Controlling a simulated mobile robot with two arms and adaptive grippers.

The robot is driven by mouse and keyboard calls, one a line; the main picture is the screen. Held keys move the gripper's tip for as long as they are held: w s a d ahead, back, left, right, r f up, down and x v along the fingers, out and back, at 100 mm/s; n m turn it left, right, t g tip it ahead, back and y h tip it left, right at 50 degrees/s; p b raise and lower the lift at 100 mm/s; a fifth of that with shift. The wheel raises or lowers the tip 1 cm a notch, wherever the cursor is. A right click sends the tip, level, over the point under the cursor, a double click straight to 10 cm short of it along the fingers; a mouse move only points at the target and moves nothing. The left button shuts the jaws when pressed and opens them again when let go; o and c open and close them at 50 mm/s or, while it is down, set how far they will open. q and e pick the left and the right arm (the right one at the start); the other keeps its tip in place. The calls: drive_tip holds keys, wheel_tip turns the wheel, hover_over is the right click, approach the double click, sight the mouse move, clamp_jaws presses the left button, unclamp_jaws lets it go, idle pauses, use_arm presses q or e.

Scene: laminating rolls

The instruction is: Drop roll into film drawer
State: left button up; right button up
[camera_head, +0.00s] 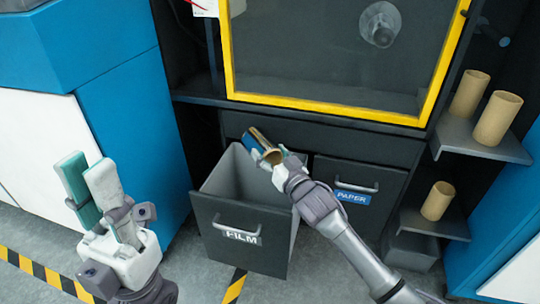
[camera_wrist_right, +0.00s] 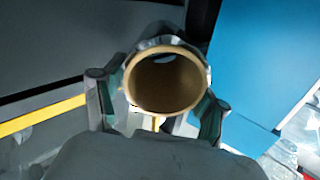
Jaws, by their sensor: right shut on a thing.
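The roll (camera_head: 262,145) has a brown cardboard core and a dark, shiny blue-gold outside. My right gripper (camera_head: 283,163) is shut on the roll and holds it tilted above the open film drawer. In the right wrist view the roll's open end (camera_wrist_right: 167,82) faces the camera between the two fingers (camera_wrist_right: 158,108). The film drawer (camera_head: 240,237), labelled FILM, is pulled out, and its visible inside looks empty. My left gripper (camera_head: 88,185) is at the lower left, away from the drawer, its fingers apart and with nothing between them.
The paper drawer (camera_head: 357,187) to the right is closed. Cardboard cores stand on the upper shelf (camera_head: 480,142) and lower shelf (camera_head: 437,224) at the right. A yellow-framed window (camera_head: 325,100) is above the drawers. A blue cabinet (camera_head: 135,130) stands at the left.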

drive_tip(key=shift+f, duration=0.2)
drive_tip(key=o, duration=1.4)
drive_tip(key=shift+c, duration=0.2)
drive_tip(key=shift+f, duration=0.1)
drive_tip(key=shift+s+d, duration=0.15)
drive_tip(key=shift+s, duration=0.15)
drive_tip(key=shift+v, duration=5.7)
